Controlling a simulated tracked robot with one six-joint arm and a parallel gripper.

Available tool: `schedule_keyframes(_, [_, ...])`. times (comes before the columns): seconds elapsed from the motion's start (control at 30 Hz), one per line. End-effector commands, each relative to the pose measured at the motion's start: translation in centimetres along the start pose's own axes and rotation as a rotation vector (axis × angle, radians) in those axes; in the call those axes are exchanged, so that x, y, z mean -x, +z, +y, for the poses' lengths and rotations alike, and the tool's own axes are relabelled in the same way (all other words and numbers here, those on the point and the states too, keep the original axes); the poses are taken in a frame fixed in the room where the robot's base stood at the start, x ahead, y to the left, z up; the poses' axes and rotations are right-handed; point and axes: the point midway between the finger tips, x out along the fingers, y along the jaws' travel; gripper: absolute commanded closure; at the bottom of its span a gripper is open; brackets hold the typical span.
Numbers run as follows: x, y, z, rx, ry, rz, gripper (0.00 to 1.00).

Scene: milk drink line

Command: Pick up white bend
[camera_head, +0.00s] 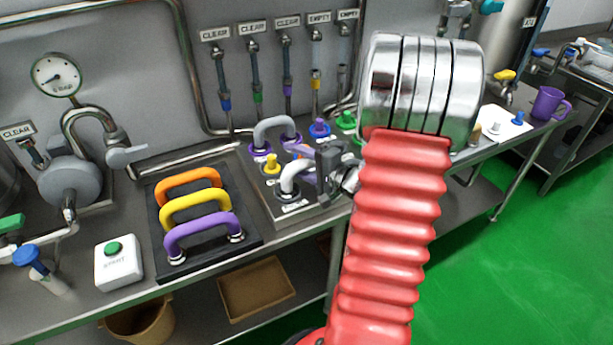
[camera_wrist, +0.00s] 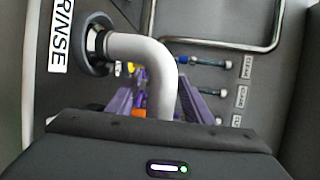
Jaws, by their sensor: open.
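The white bend (camera_head: 288,176) is a curved pipe in the raised grey panel at the front of the bench. One end meets a collar beside a label. In the wrist view the white bend (camera_wrist: 152,55) leaves a dark round collar next to a RINSE label and curves down toward my gripper (camera_wrist: 157,103). Two purple finger-like parts flank it, one on each side. In the head view my gripper (camera_head: 318,168) is just right of the bend, jaws open. The gripper body hides the bend's lower end in the wrist view, so contact is unclear.
A grey bend (camera_head: 274,124) with purple collars stands just behind. Yellow (camera_head: 270,164), blue (camera_head: 319,128) and green (camera_head: 346,120) fittings are nearby. A black rack (camera_head: 160,230) with orange, yellow and purple bends stands left. A white start-button box (camera_head: 118,263) is at the front left.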

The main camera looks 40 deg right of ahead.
Motion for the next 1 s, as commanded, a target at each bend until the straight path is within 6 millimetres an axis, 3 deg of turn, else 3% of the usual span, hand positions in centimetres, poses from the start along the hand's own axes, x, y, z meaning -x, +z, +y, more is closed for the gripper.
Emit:
schedule_keyframes(0.27, [0.03, -0.01, 0.00, 0.000, 0.000, 0.000, 0.54])
schedule_keyframes(0.9, [0.06, -0.02, 0.11, -0.001, 0.002, 0.001, 0.99])
schedule_keyframes(1.0, [0.06, -0.02, 0.14, -0.002, 0.003, 0.001, 1.00])
